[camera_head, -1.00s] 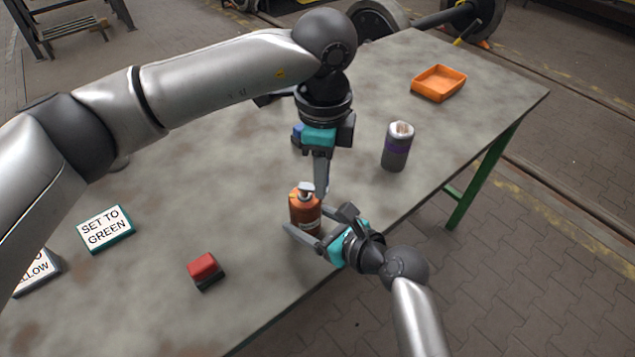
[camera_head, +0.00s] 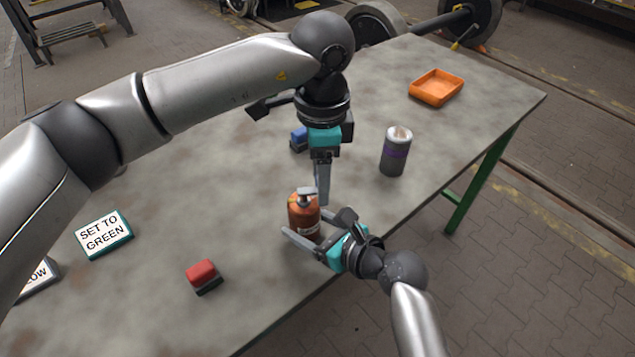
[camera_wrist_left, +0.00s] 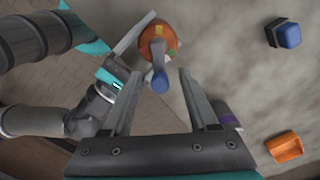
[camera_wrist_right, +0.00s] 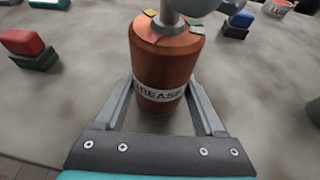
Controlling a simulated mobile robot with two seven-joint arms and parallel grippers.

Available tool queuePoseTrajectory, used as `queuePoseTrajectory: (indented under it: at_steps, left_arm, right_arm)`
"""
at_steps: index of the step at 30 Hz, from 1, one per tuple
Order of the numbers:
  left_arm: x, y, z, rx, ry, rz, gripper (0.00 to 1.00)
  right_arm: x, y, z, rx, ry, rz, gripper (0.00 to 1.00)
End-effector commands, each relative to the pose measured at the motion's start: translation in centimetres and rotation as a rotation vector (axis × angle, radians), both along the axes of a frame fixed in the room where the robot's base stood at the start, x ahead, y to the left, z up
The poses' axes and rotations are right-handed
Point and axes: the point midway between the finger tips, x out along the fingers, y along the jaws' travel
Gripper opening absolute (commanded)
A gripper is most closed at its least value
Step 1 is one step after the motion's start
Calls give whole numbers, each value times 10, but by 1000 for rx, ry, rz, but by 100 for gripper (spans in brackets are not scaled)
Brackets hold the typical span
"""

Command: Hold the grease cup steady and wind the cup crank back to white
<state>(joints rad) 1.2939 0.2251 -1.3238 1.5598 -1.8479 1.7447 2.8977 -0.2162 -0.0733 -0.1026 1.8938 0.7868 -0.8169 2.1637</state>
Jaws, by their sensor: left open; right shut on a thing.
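The orange-brown grease cup (camera_head: 303,217) stands upright near the table's front edge; its label reads GREASE in the right wrist view (camera_wrist_right: 160,75). Colored patches ring its top, with yellow, red and green ones showing. The grey cup crank (camera_head: 307,191) sits on top; its handle (camera_wrist_left: 158,74) points toward my left gripper in the left wrist view. My right gripper (camera_head: 304,243) is shut on the cup's body, one finger on each side. My left gripper (camera_head: 322,203) is open, pointing down at the crank, with the handle between or just beyond its fingertips. I cannot tell which patch the crank marks.
A red block (camera_head: 203,275) and a sign reading SET TO GREEN (camera_head: 104,234) lie to the left, with another sign (camera_head: 38,278) partly hidden by my arm. A blue block (camera_head: 299,139), a grey can with a purple band (camera_head: 395,152) and an orange tray (camera_head: 436,87) stand farther back.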

Motion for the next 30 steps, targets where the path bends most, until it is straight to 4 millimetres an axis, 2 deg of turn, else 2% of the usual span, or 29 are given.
queuePoseTrajectory:
  at_steps: [6, 10, 22, 25, 30]
  left_arm:
    - [0, 0, 1, 0, 1, -1, 59]
    - [0, -1, 12, -2, 0, -1, 59]
    - [0, -1, 93, -2, -3, 0, 59]
    - [0, 0, 107, 0, -2, 0, 59]
    - [-1, 0, 119, 1, -4, -11, 61]
  right_arm:
    - [-1, 0, -1, -2, 2, 1, 8]
    - [0, 0, -1, -2, 2, 1, 8]
    - [0, 0, -1, -2, 2, 1, 8]
    - [-1, 0, -1, -2, 2, 1, 8]
    - [-1, 0, -1, -2, 2, 1, 8]
